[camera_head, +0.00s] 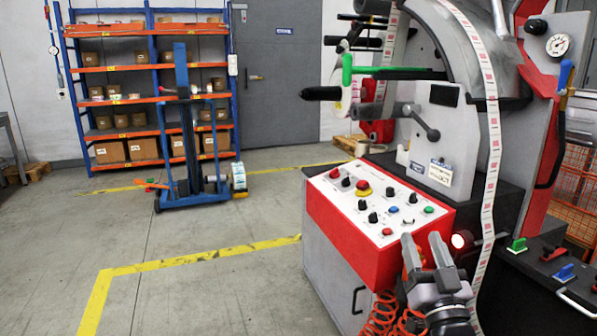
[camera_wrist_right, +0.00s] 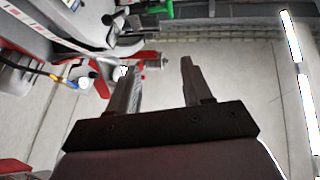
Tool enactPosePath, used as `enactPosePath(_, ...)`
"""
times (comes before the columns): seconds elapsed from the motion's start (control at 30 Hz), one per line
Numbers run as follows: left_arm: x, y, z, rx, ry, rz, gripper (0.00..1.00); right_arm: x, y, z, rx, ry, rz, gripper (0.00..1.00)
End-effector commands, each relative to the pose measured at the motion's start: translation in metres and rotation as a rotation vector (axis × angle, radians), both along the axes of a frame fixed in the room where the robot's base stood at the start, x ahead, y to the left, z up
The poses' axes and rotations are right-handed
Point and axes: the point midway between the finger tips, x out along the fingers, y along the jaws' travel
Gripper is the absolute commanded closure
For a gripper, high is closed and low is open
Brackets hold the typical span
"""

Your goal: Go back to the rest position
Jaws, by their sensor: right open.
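My right gripper (camera_head: 425,250) is in the lower right of the head view, in front of the red control panel's right end. Its two fingers stand apart with nothing between them. In the right wrist view the fingers of the right gripper (camera_wrist_right: 158,75) are also spread and empty. The label rewinder (camera_head: 445,110) fills the right of the head view. Its control panel (camera_head: 376,222) carries several knobs and buttons. A label strip (camera_head: 489,150) hangs down the machine just right of my right gripper. My left gripper is in neither view.
A blue lift trolley (camera_head: 190,190) stands on the floor at left centre. Orange shelves (camera_head: 145,90) with boxes and rolls are at the back wall, beside a grey door (camera_head: 277,80). Red coiled hoses (camera_head: 380,315) hang below the panel. The floor at left (camera_head: 180,290) is clear.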

Motion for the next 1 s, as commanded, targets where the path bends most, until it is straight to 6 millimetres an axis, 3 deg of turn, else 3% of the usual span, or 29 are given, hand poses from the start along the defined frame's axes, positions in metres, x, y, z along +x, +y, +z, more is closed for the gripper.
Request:
enactPosePath(0.03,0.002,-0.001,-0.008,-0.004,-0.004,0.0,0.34,-0.012,0.002,-0.043,-0.018,0.085,0.007,0.5)
enactPosePath(0.17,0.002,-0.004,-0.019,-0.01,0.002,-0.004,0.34,-0.045,0.009,-0.126,-0.056,0.287,0.031,0.5)
enactPosePath(0.3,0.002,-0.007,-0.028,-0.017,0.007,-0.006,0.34,-0.094,0.017,-0.208,-0.094,0.503,0.062,0.5)
enactPosePath(0.4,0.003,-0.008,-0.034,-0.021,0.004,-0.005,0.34,-0.134,0.022,-0.26,-0.12,0.655,0.085,0.5)
enactPosePath(0.6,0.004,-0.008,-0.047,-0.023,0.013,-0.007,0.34,-0.216,0.031,-0.336,-0.161,0.917,0.133,0.5)
enactPosePath(0.77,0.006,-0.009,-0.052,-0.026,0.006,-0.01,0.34,-0.278,0.037,-0.377,-0.185,1.096,0.17,0.5)
enactPosePath(0.8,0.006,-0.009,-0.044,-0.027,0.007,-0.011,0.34,-0.286,0.037,-0.372,-0.189,1.118,0.173,0.5)
enactPosePath(0.83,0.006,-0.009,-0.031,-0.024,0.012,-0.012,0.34,-0.282,0.036,-0.357,-0.19,1.106,0.17,0.5)
enactPosePath(1.0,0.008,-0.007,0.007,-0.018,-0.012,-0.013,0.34,-0.283,0.033,-0.328,-0.196,1.103,0.16,0.5)
